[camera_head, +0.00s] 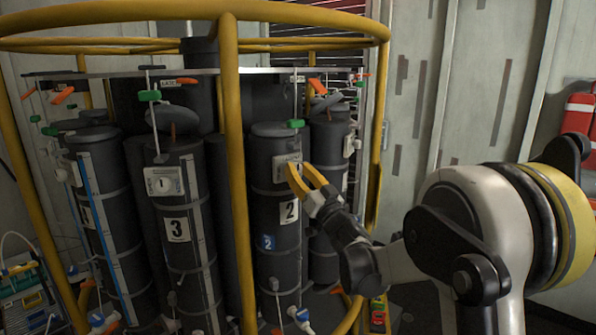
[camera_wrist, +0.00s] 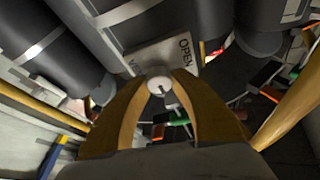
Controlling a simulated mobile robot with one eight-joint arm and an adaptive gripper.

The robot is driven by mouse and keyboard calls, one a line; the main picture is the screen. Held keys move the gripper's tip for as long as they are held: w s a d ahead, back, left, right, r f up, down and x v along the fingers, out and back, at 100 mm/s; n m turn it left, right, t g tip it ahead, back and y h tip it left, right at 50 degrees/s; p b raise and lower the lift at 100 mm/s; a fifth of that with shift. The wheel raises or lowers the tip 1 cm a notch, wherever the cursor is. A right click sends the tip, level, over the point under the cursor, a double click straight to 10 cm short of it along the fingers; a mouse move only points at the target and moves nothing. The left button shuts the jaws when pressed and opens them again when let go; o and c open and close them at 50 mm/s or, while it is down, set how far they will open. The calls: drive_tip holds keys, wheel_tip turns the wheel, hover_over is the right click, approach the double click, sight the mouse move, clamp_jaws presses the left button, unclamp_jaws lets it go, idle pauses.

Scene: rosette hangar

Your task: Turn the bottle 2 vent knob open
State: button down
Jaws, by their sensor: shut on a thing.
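Bottle 2 (camera_head: 267,212) is a dark grey upright cylinder with a white "2" label (camera_head: 289,211). A pale vent plate (camera_head: 281,167) is on its upper front. In the wrist view the plate (camera_wrist: 165,55) shows the word "OPEN" near its right end and part of another word at the left, hidden by a finger. The small round pale vent knob (camera_wrist: 159,84) has a dark mark on its face. My gripper (camera_head: 303,171) has its yellow fingers on both sides of the knob, shut on it; the fingertips also show in the wrist view (camera_wrist: 161,80). The knob is hidden in the head view.
A yellow tube frame (camera_head: 229,150) surrounds the bottles, with an upright just left of bottle 2 and another (camera_head: 378,130) right of it. Bottle 3 (camera_head: 181,260) stands to the left. Green and orange valve handles (camera_head: 296,123) hang above bottle 2. A red case (camera_head: 580,118) is at the far right.

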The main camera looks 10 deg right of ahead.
drive_tip(key=n+y+b, duration=0.1)
drive_tip(key=n, duration=0.2)
drive_tip(key=n+g+y+b, duration=0.1)
drive_tip(key=n+y, duration=0.1)
drive_tip(key=n, duration=0.1)
drive_tip(key=shift+f+n+b, duration=0.1)
drive_tip(key=shift+n+b, duration=0.2)
drive_tip(key=n+g+y, duration=0.1)
drive_tip(key=n, duration=0.2)
drive_tip(key=n+g+y+b, duration=0.1)
drive_tip(key=n, duration=0.2)
drive_tip(key=shift+y, duration=0.3)
drive_tip(key=n+g, duration=0.1)
drive_tip(key=n, duration=0.2)
drive_tip(key=n+g+y, duration=0.1)
drive_tip(key=n, duration=0.2)
drive_tip(key=shift+g, duration=0.4)
drive_tip(key=shift+a+n+g, duration=0.1)
drive_tip(key=shift+n+g, duration=0.8)
drive_tip(key=shift+n, duration=1.3)
drive_tip(key=c, duration=1.1)
unclamp_jaws()
drive_tip(key=shift+o, duration=0.2)
